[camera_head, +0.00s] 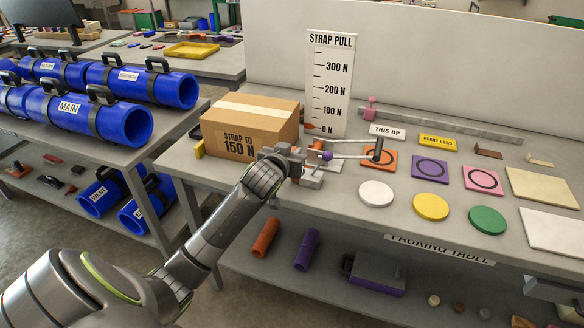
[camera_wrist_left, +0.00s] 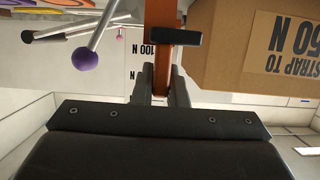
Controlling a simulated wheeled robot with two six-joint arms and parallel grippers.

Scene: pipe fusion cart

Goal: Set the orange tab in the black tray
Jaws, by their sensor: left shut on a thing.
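My left gripper (camera_head: 292,161) is at the packing table, beside the front right corner of the cardboard box. In the left wrist view its fingers (camera_wrist_left: 161,88) are shut on an orange strip (camera_wrist_left: 161,68), which seems to be the orange tab. A black crossbar (camera_wrist_left: 175,39) lies across the strip. The gripper hides the strip in the head view. I cannot make out a black tray in either view. My right gripper is not in view.
The cardboard box (camera_head: 249,123) stands close by. A purple-knobbed lever (camera_head: 327,155) and a black-gripped lever (camera_head: 378,150) reach out right of the gripper. The strap pull scale (camera_head: 328,85) stands behind. Round and square pads, including a white disc (camera_head: 376,193), cover the right side.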

